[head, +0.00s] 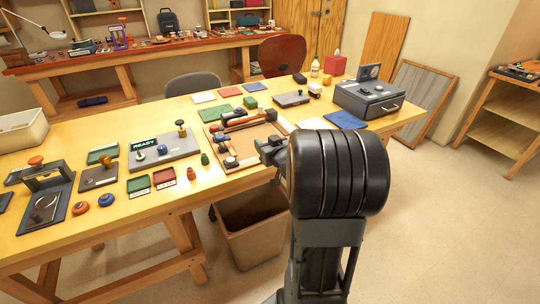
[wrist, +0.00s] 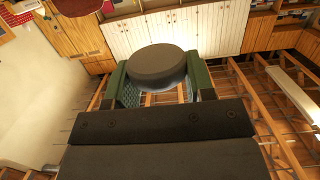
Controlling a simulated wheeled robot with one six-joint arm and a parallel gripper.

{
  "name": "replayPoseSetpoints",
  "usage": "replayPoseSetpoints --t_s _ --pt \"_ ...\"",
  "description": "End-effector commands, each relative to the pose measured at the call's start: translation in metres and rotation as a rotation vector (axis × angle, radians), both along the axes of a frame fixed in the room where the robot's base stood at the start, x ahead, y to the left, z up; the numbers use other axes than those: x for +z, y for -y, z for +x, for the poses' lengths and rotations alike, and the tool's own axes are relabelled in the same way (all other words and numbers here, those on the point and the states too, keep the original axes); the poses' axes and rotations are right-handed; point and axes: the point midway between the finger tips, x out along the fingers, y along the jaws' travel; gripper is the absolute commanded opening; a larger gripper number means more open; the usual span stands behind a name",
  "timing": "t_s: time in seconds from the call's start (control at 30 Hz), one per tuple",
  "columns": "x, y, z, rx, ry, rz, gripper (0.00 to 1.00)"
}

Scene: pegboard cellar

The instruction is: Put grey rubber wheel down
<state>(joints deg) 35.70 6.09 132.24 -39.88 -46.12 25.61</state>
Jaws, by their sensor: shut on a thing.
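The grey rubber wheel (wrist: 158,62) is a dark, thick round disc in the wrist view. My gripper (wrist: 155,82) is shut on it, with one green-padded finger on each side. In the head view my gripper (head: 270,149) is small and partly hidden by my own black arm. It shows over the right front part of a brown board on the workbench. The wheel cannot be made out clearly there. The wrist view does not show the bench surface under the wheel.
The wooden workbench (head: 225,178) is crowded: a READY panel (head: 178,154), small red and green trays, coloured knobs, and a grey drawer box (head: 369,101) at the right. The brown board (head: 262,133) holds several parts. A bin (head: 250,243) stands below the front edge.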

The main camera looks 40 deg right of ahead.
Motion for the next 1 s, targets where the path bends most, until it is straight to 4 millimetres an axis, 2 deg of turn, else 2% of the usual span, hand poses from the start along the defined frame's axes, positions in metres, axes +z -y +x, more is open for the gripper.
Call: replayPoseSetpoints --t_s 0.13,0.2,0.4,0.67,0.9,1.0 --pt "-0.019 0.027 0.028 -0.001 -0.001 0.001 0.26" --pt "-0.035 0.033 0.035 0.000 -0.004 0.003 0.26" --pt "-0.059 0.047 0.050 0.000 0.000 0.001 0.26" --pt "-0.070 0.054 0.058 0.000 0.002 -0.001 0.26" --pt "-0.099 0.057 0.060 0.000 0.000 0.000 0.26" --pt "-0.104 0.057 0.060 0.000 0.002 0.000 0.26"
